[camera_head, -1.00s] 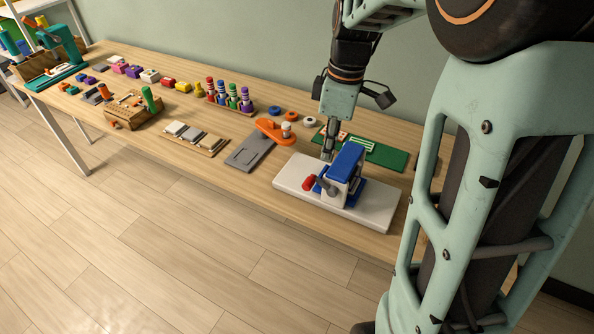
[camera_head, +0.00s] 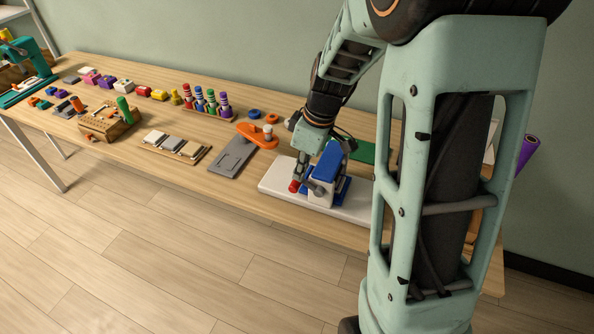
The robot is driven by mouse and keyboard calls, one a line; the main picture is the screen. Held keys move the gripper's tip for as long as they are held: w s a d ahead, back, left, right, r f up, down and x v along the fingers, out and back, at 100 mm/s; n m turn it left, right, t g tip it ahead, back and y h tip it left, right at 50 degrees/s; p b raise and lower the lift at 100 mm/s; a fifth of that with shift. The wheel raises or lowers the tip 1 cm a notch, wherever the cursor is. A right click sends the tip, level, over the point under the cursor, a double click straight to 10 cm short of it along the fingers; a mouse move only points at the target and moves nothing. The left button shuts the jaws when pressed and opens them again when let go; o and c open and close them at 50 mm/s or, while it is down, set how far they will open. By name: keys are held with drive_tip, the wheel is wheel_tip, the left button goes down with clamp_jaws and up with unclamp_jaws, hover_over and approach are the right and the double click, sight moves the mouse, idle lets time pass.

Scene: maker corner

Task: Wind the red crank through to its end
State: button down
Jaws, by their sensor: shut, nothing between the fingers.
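The red crank handle (camera_head: 294,187) is on the front left side of a blue and white device (camera_head: 325,170), with a grey crank arm (camera_head: 317,187) beside it. The device stands on a white base board (camera_head: 272,180) on the table. My gripper (camera_head: 297,178) points down right at the red handle, just above or against it; I cannot tell whether they touch. Its fingers look closed together, with nothing held between them. My gripper hides part of the handle and the device's left side.
A grey plate (camera_head: 232,158) and an orange piece (camera_head: 256,136) lie left of the base board. A green board (camera_head: 362,152) is behind the device, and my arm covers the right side. A tray of sliders (camera_head: 175,147) sits further left.

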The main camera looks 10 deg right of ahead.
drive_tip(key=shift+x, duration=1)
drive_tip(key=shift+a+p, duration=0.15)
drive_tip(key=shift+p, duration=0.25)
drive_tip(key=shift+w+a+f+g+h+p, duration=0.25)
drive_tip(key=shift+g+h+p, duration=0.25)
drive_tip(key=shift+p, duration=0.15)
drive_tip(key=shift+w+a+f+g+h+p, duration=0.3)
drive_tip(key=shift+a+f+g+h+p, duration=0.2)
drive_tip(key=shift+h+p, duration=0.45)
drive_tip(key=shift+w+a+f+g+h+b, duration=0.25)
drive_tip(key=shift+f+g+h+b, duration=0.45)
drive_tip(key=shift+f, duration=0.75)
drive_tip(key=shift+w+a+f+g+h+b, duration=0.2)
drive_tip(key=shift+f+g+h+b, duration=0.4)
drive_tip(key=shift+f+h, duration=0.75)
drive_tip(key=shift+w+a+f+g+h+b, duration=0.15)
drive_tip(key=shift+a+f+g+h+b, duration=0.2)
drive_tip(key=shift+f+g+h, duration=0.85)
drive_tip(key=shift+d+f+t+y, duration=0.15)
drive_tip(key=shift+f+t+y, duration=0.15)
drive_tip(key=shift+f+y, duration=0.1)
